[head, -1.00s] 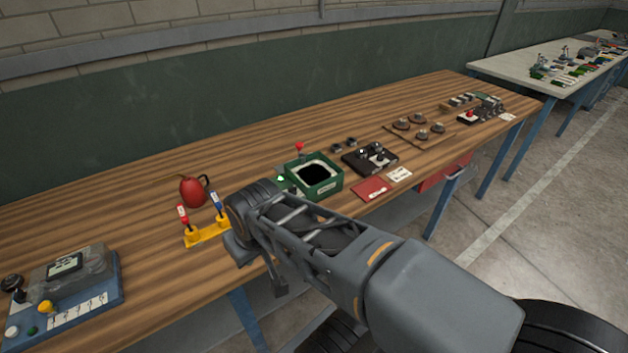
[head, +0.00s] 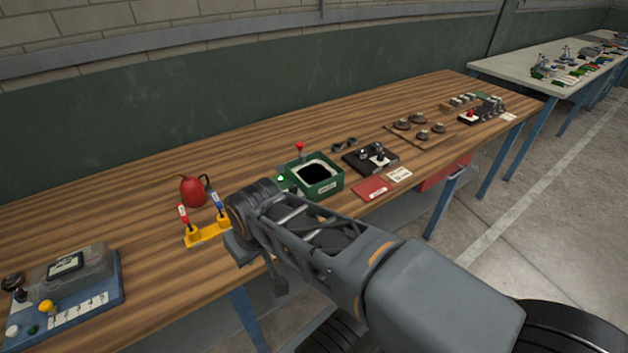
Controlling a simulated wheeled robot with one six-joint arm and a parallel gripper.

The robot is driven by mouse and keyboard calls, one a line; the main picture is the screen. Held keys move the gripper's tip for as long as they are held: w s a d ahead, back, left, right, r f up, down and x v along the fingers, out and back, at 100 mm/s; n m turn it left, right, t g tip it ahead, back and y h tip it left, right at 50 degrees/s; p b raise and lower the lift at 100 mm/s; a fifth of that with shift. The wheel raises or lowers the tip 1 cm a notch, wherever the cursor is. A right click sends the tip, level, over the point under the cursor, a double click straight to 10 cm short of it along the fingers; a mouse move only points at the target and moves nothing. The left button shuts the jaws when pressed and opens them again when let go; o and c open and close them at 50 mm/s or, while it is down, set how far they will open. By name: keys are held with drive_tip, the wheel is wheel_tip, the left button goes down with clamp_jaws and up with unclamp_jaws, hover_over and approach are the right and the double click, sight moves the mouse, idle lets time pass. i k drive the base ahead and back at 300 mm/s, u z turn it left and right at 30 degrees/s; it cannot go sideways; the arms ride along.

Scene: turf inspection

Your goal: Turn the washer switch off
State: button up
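A green box (head: 325,188) with a dark opening in its top and a small label on its front stands at mid-bench. A lever with a red knob (head: 300,147) stands upright behind it, and a small green part with a pale spot (head: 281,180) sits at its left. No readable marking tells me which control is the washer switch. My arm reaches in from the lower right, over the bench's front edge. My gripper (head: 241,249) is at its far end, left of and nearer than the green box, touching nothing that I can see. Its fingers are mostly hidden.
A yellow stand (head: 207,236) with red and blue tagged levers is just left of my gripper, with a red can (head: 193,191) behind. A blue-based device (head: 95,303) is at far left. A black control unit (head: 371,158) and red booklet (head: 371,188) lie right.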

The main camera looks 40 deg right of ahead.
sight(293, 190)
drive_tip(key=u, duration=1.95)
drive_tip(key=k, duration=1.4)
drive_tip(key=z, duration=1.6)
drive_tip(key=i, duration=1)
